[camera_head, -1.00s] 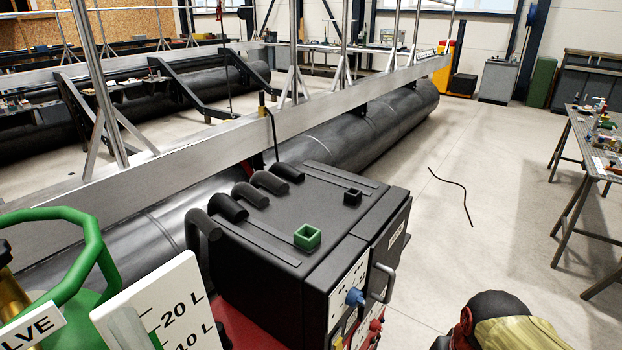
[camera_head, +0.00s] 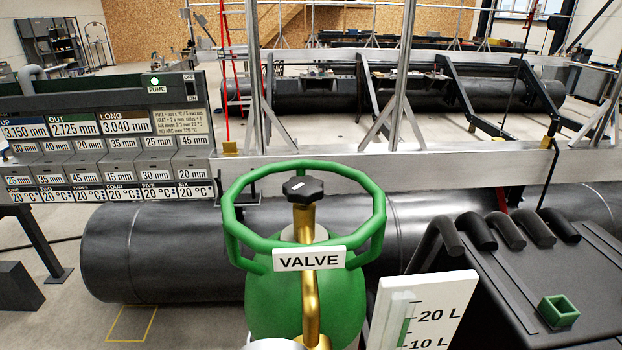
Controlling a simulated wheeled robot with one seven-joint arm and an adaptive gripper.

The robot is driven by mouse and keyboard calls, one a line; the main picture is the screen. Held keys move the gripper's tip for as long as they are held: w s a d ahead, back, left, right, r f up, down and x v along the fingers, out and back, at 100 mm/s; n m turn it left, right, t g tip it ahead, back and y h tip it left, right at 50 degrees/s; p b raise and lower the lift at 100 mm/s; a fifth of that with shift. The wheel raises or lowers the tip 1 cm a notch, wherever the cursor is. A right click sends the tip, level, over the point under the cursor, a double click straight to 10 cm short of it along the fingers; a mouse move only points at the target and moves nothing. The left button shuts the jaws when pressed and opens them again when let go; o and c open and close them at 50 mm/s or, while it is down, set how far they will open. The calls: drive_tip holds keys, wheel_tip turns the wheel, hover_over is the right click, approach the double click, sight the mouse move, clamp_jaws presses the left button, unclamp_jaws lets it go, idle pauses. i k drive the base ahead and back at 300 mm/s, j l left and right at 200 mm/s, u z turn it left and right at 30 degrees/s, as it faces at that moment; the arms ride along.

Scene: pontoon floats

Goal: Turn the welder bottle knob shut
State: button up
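The green gas bottle (camera_head: 270,310) stands upright in front of me, low in the middle of the view. A green guard ring (camera_head: 236,250) surrounds its top, with a white "VALVE" label (camera_head: 309,259) on the near side. The black knob (camera_head: 303,189) with a short white mark sits on top of the brass valve stem (camera_head: 308,225), inside the ring. I cannot tell from this view how far the knob is turned. The black welder (camera_head: 500,300) stands to the right of the bottle. My gripper is not in view.
A white flow gauge board (camera_head: 425,310) marked 20 L and 10 L stands right of the bottle. A green square cup (camera_head: 558,311) sits on the welder. Behind runs a long black pontoon float (camera_head: 170,250) under a metal beam (camera_head: 450,176). A grey display panel (camera_head: 100,140) is at left.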

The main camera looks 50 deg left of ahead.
sight(305, 190)
drive_tip(key=u, duration=2.1)
